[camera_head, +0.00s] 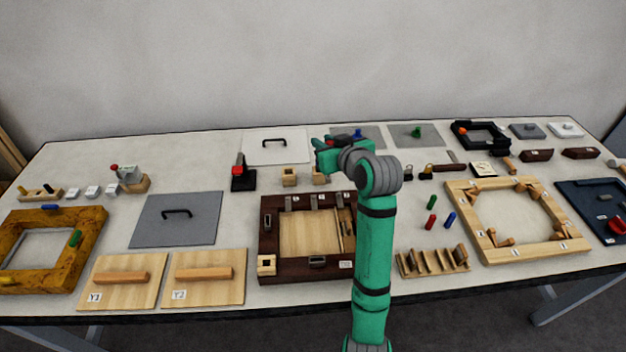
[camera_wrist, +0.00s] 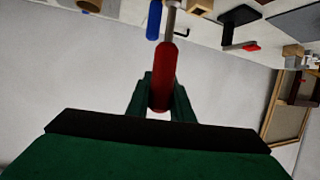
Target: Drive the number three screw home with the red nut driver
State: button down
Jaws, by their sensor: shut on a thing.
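My gripper (camera_head: 322,152) is above the back middle of the table in the head view. In the wrist view my gripper (camera_wrist: 162,95) is shut on the red handle of the nut driver (camera_wrist: 162,70). The driver's grey metal shaft (camera_wrist: 170,22) points away from the fingers toward the top of the picture, where its tip is cut off. A blue handle (camera_wrist: 154,20) shows just left of the shaft. I cannot pick out the number three screw in either view.
A dark wooden frame (camera_head: 268,222) lies in front of my arm, with small wooden blocks (camera_head: 289,177) behind it. A black stand with a red part (camera_head: 238,172) is to the left. A light wooden frame (camera_head: 470,215) lies right. Bare table shows between the fixtures.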

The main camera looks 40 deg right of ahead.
jog(key=s+d, duration=0.2)
jog(key=d, duration=0.1)
jog(key=shift+r, duration=0.4)
jog(key=shift+a, duration=0.1)
jog(key=shift+f, duration=2.8)
jog(key=shift+f, duration=0.5)
dwell(0.9)
jog(key=shift+r, duration=2.55)
